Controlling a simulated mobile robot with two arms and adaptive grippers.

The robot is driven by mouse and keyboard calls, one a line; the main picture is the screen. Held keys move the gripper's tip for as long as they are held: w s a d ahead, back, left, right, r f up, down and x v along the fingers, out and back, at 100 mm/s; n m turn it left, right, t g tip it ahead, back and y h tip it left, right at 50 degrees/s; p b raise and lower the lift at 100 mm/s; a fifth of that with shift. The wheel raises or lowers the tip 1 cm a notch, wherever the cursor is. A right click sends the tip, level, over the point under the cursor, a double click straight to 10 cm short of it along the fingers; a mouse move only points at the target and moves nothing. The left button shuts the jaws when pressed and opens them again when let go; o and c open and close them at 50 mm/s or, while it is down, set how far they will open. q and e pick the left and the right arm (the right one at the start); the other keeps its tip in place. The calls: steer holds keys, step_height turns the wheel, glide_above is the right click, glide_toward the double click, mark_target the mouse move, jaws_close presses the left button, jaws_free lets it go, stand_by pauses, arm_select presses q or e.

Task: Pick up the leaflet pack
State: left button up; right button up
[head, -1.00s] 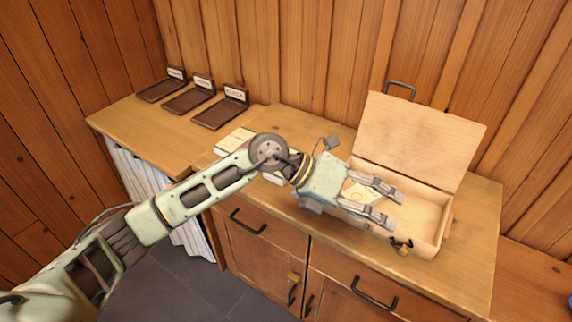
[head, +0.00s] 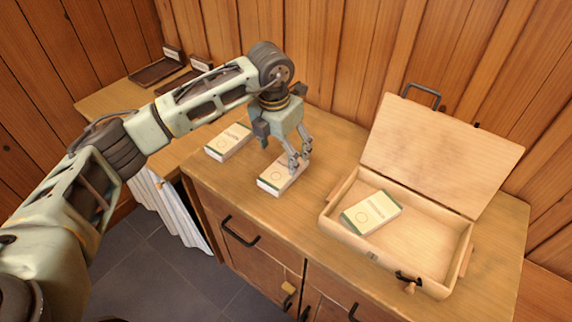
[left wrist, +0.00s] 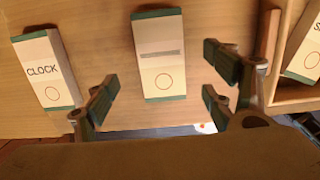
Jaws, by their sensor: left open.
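Three white packs with green ends show. The middle pack (head: 278,180) lies flat on the cabinet top beneath my left gripper (head: 299,162), which partly covers it in the head view. In the left wrist view the middle pack (left wrist: 159,60) has a grey strip and a circle, and lies between the spread fingers of my left gripper (left wrist: 163,88). That gripper is open and empty; I cannot tell its exact height above the pack. A second pack (head: 229,141) lies to the left, reading CLOCK in the wrist view (left wrist: 46,70). A third pack (head: 371,211) lies inside the wooden box.
The open wooden box (head: 440,262) stands to the right, its lid (head: 440,155) raised, with a dark handle on top. Dark labelled trays (head: 155,72) stand on the counter at the back left. Bare cabinet top lies between middle pack and box.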

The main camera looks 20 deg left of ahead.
mark_target(284, 168)
arm_select(q)
step_height(284, 168, down, 3)
steer(key=shift+d+f+p, duration=0.1)
steer(key=shift+d+p, duration=0.05)
steer(key=shift+p, duration=0.5)
steer(key=shift+w+f, duration=0.2)
steer(key=shift+f, duration=1.25)
steer(key=c, duration=1.4)
steer(key=shift+o, duration=0.2)
steer(key=shift+w, duration=0.1)
arm_select(e)
steer(key=s, duration=0.1)
steer(key=s+r, duration=0.1)
steer(key=s, duration=0.1)
steer(key=shift+d+r, duration=0.1)
steer(key=shift+r, duration=0.2)
arm_select(q)
steer(key=shift+r, duration=0.1)
arm_select(e)
steer(key=shift+w, duration=0.15)
